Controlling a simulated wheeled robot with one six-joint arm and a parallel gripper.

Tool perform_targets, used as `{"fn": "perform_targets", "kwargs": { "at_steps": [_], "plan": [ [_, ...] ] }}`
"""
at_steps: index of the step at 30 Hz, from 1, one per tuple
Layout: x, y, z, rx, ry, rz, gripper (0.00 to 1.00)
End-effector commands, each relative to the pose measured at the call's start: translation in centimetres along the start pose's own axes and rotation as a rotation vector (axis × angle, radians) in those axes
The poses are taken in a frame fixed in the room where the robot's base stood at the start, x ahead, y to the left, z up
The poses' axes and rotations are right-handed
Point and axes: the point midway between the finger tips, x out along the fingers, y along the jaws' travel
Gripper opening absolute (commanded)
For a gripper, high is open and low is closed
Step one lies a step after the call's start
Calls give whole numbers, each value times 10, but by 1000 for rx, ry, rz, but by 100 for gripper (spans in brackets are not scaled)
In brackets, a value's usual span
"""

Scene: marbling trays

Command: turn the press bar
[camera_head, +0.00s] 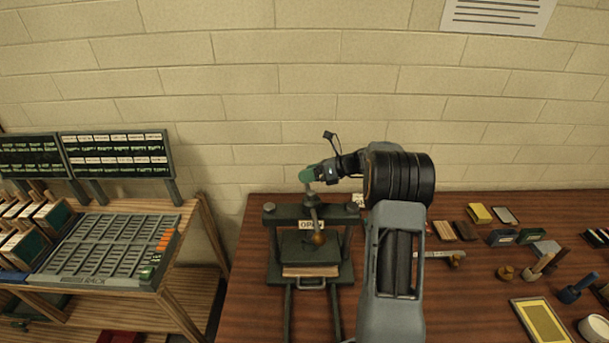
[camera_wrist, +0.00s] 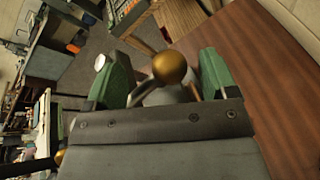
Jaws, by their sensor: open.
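The press (camera_head: 271,238) is a dark green frame on the wooden table. Its press bar (camera_head: 314,214) shows as a short metal rod with a brass ball (camera_head: 318,239) at its near end, in front of a partly covered label that seems to read OPEN. My gripper (camera_head: 309,176) has green fingers and is over the top of the press, by the upper part of the bar. In the wrist view my gripper (camera_wrist: 164,62) is open, with the brass ball (camera_wrist: 170,67) showing between its fingers. Whether a finger touches the bar cannot be told.
The wooden table (camera_head: 460,300) has stamps, small blocks and a yellow framed tray (camera_head: 540,321) on its right side. A rack tray (camera_head: 105,248) stands on a separate bench at left, with a gap between. A block wall (camera_head: 250,90) closes the back.

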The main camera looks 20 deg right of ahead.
Motion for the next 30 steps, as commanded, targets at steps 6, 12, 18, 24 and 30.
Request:
{"fn": "perform_targets", "kwargs": {
  "at_steps": [6, 12, 18, 24, 30],
  "plan": [
    [15, 0, -1, 0, 1, 0, 79],
    [18, 0, 0, 0, 1, 0, 79],
    [17, 0, 0, 0, 1, 0, 74],
    [17, 0, 0, 0, 1, 0, 55],
    [17, 0, -1, 0, 1, -1, 36]
  ]
}}
